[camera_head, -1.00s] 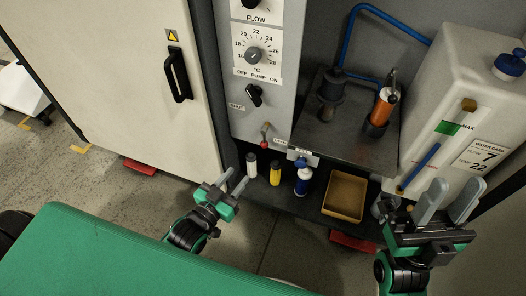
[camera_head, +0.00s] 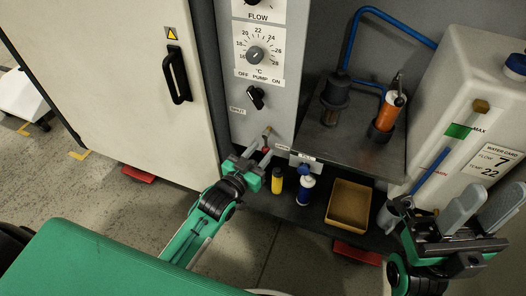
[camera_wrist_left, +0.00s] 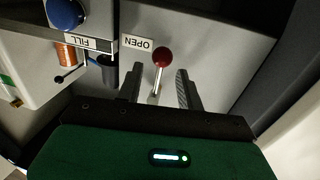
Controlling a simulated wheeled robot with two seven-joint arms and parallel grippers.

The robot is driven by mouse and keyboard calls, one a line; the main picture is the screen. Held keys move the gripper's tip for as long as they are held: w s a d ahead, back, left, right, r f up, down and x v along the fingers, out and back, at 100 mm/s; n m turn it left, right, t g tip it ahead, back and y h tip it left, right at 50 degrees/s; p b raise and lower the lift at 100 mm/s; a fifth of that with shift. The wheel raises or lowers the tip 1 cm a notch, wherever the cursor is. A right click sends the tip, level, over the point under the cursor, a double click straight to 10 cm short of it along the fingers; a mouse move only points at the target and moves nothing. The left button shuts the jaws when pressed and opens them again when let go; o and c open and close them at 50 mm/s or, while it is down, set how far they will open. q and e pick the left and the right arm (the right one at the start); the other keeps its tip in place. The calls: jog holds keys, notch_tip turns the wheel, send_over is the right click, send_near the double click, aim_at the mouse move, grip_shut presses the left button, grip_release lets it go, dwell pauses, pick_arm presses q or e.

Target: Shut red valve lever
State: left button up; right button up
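The red valve lever (camera_wrist_left: 162,58) shows in the left wrist view as a red ball on a thin metal stem, beside an OPEN label (camera_wrist_left: 137,43). My left gripper (camera_wrist_left: 160,88) is open, with one finger on each side of the stem and visible gaps to both. In the head view the left gripper (camera_head: 258,147) is at the lower part of the grey panel and mostly hides the lever. A SHUT label (camera_head: 237,110) is on the panel to the left. My right gripper (camera_head: 487,210) is open and empty in front of the white water tank.
A FILL label and blue cap (camera_wrist_left: 66,12) are beside the lever. A yellow bottle (camera_head: 277,181), a blue-and-white bottle (camera_head: 305,187) and a tan tray (camera_head: 349,205) stand on the low shelf. The metal shelf (camera_head: 340,140) juts out to the right.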

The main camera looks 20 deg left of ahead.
pick_arm(q)
jog(key=shift+x, duration=0.9)
grip_shut()
jog(key=shift+f, duration=0.1)
